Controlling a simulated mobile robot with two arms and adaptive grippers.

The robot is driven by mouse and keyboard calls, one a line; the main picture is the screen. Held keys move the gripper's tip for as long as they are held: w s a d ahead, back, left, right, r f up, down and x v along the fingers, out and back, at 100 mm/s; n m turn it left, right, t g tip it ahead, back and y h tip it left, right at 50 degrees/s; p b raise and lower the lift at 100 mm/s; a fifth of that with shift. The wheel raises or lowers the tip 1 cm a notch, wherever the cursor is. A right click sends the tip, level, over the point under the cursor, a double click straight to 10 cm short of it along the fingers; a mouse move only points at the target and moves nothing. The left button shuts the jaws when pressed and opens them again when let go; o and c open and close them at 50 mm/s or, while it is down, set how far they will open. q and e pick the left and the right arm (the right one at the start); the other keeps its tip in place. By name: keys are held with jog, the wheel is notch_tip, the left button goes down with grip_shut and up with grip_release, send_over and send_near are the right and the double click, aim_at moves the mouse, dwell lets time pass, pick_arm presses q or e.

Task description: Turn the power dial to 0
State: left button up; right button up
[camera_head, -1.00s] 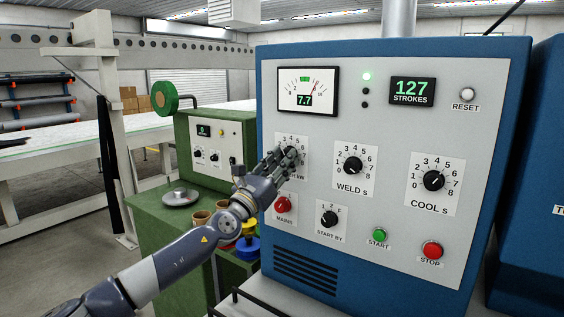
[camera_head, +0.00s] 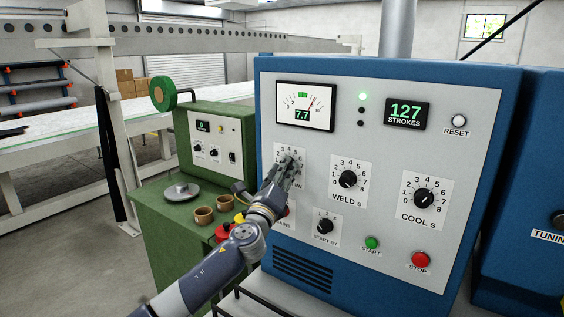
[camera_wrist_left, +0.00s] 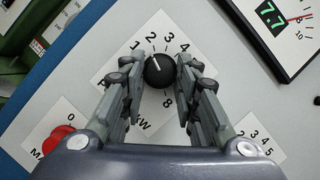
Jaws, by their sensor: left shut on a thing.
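The power dial (camera_wrist_left: 159,70) is a round black knob with a white pointer line on a white numbered plate, seen in the left wrist view. Its line points up and left, toward the 1 and 2 marks. My left gripper (camera_wrist_left: 157,65) has its fingers on either side of the knob and is shut on it. In the head view my left gripper (camera_head: 290,168) covers most of the dial and part of its plate (camera_head: 281,153). The meter (camera_head: 305,106) above reads 7.7. My right gripper is not in view.
The weld dial (camera_head: 347,179) and cool dial (camera_head: 424,198) are to the right. The start-by dial (camera_head: 325,226), green start button (camera_head: 371,243) and red stop button (camera_head: 419,260) sit below. A green cabinet (camera_head: 160,225) with cups stands left.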

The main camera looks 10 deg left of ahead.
pick_arm(q)
jog(key=shift+d+r+n+g+y+p, duration=0.15)
jog(key=shift+n+g+y+p, duration=0.45)
jog(key=shift+n, duration=1.15)
jog(key=shift+a+r+n+g+y+p, duration=0.1)
jog(key=shift+n+g+y+p, duration=0.45)
jog(key=shift+n, duration=1.15)
jog(key=shift+d+r+n+g+y+p, duration=0.15)
jog(key=shift+n+g+p, duration=0.2)
jog(key=shift+n+p, duration=0.95)
jog(key=shift+n+b, duration=0.5)
jog(key=shift+n, duration=0.05)
jog(key=o, duration=1)
jog(key=shift+o, duration=0.3)
jog(key=shift+s, duration=0.1)
